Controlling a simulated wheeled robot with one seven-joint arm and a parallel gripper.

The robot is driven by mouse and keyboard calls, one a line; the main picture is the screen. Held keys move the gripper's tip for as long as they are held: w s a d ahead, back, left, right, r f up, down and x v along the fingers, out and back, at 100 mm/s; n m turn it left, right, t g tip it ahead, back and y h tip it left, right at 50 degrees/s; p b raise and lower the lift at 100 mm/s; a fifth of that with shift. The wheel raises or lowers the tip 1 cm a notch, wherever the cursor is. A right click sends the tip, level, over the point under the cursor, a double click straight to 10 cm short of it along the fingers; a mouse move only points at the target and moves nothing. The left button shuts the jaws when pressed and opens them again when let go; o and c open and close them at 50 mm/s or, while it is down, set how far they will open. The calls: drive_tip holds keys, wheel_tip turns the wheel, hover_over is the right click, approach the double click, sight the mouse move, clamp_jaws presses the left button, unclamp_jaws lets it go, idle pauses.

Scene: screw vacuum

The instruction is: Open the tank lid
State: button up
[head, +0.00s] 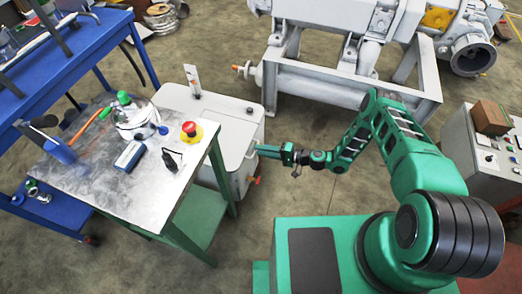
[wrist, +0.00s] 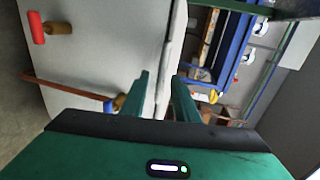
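The tank is a pale grey box (head: 240,172) behind the work table in the head view. Its flat lid (head: 228,128) lies shut on top. In the wrist view the tank's side wall (wrist: 110,45) fills the left, and the lid's pale edge (wrist: 177,35) runs up the middle beside a dark seam. My gripper (head: 258,149) is at the tank's right side, near the top edge. In the wrist view my gripper (wrist: 161,95) has its two green fingers apart, with the lid edge showing between them. I cannot tell whether they touch it.
Red-handled valves (wrist: 37,28) stick out of the tank wall. The metal table (head: 120,180) with a red emergency button (head: 190,129) stands left of the tank. A large grey machine (head: 340,75) stands behind. The floor between tank and my base is clear.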

drive_tip(key=shift+x, duration=1.6)
